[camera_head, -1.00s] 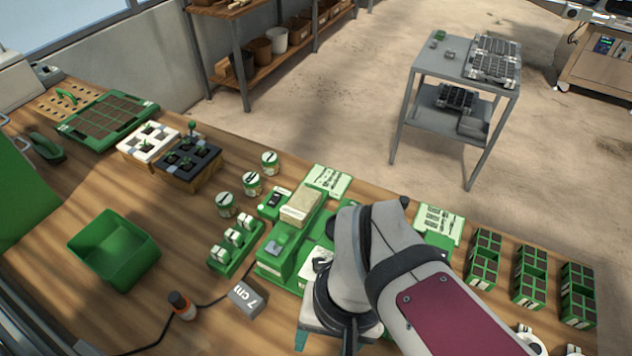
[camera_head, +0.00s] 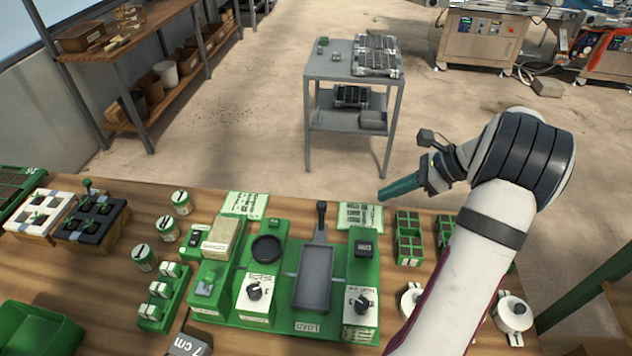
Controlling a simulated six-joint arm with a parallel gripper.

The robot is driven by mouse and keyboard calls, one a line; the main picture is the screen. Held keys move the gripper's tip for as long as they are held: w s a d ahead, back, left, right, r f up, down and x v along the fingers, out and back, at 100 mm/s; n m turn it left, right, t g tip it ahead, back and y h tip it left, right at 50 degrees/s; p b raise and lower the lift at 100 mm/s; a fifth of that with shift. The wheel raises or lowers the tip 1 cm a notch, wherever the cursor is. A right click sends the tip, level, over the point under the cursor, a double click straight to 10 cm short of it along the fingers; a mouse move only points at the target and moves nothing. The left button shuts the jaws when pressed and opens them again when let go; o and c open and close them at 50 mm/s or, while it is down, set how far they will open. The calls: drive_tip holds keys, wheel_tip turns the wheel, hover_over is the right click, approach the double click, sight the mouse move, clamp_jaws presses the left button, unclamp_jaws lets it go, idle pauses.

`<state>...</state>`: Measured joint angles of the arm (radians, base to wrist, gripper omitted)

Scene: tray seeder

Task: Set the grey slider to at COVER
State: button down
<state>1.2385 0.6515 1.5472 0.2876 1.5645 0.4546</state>
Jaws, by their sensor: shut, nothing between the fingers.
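The green seeder panel (camera_head: 275,318) sits on the wooden bench in the lower middle. A grey tray-like piece (camera_head: 314,278), probably the slider, lies on it, with a black upright handle (camera_head: 321,215) at its far end. Its near end is just behind a label reading LOAD (camera_head: 307,327). I cannot read a COVER label. A smaller grey-blue block (camera_head: 208,287) sits at the panel's left. My gripper (camera_head: 381,196) is shut and empty, pointing left near the bench's far edge, right of the black handle and apart from it.
Two white dial boxes (camera_head: 255,297) (camera_head: 361,305) flank the grey piece. A black round dish (camera_head: 266,249) and a tan block (camera_head: 222,238) are on the panel's left. Green seed trays (camera_head: 409,238) stand at the right. A grey cart (camera_head: 353,72) stands beyond the bench.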

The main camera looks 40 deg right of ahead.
drive_tip(key=shift+s+d+f, duration=0.1)
drive_tip(key=shift+s+d, duration=0.05)
drive_tip(key=shift+d, duration=0.2)
drive_tip(key=w+a+r+x, duration=0.1)
drive_tip(key=r+x, duration=0.1)
drive_tip(key=x, duration=1.1)
drive_tip(key=shift+w, duration=0.35)
drive_tip(key=shift+a, duration=0.15)
drive_tip(key=w+a, duration=1.4)
drive_tip(key=shift+w+a, duration=0.3)
drive_tip(key=shift+w, duration=0.05)
drive_tip(key=shift+r, duration=0.1)
